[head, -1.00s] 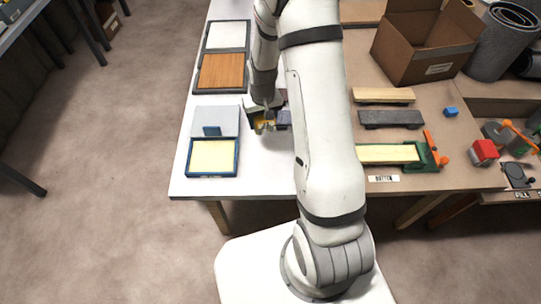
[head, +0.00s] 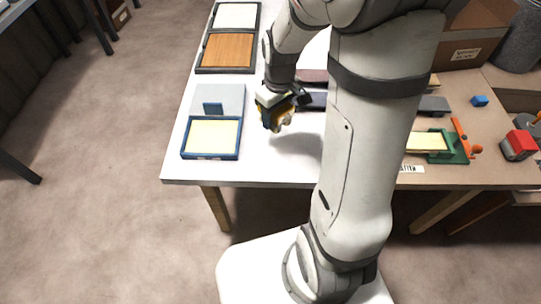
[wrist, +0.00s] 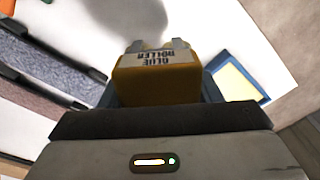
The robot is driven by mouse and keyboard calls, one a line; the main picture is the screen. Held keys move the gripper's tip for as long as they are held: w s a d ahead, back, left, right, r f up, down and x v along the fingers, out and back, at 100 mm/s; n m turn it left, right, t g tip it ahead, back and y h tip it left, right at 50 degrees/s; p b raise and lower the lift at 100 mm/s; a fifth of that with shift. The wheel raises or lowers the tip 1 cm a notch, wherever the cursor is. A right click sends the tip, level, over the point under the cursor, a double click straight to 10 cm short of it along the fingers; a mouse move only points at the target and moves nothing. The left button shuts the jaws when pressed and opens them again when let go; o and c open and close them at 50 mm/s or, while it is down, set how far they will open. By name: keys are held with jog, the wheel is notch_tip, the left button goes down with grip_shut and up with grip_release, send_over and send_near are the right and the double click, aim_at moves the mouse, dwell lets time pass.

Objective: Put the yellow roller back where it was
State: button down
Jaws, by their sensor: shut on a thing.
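The yellow roller (wrist: 158,80) is between the fingers of my gripper, and its label reads "GLUE ROLLER" in the wrist view. My gripper (head: 278,113) is shut on it. In the head view the roller (head: 288,113) is small and partly hidden by the gripper. It is held above the white table, with a shadow below. A blue-framed tray with a pale yellow pad (head: 211,138) lies left of the gripper; it also shows in the wrist view (wrist: 237,84). Behind that pad is a grey plate (head: 231,99) with a small blue upright piece (head: 213,109).
A dark frame with white and wood-brown panels (head: 228,50) lies at the back left. Dark strips (head: 313,101) lie right of the gripper, partly behind my arm. A green fixture with an orange lever (head: 461,146), a blue block (head: 479,101) and a red item (head: 519,145) are at the right.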

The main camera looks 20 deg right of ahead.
jog(key=shift+s+f, duration=0.2)
jog(key=shift+f, duration=0.1)
notch_tip(320, 180, down, 9)
jog(key=shift+f+b, duration=0.2)
jog(key=shift+b, duration=0.1)
jog(key=shift+f, duration=0.25)
jog(key=shift+c, duration=2.2)
grip_release()
jog(key=shift+r, duration=0.1)
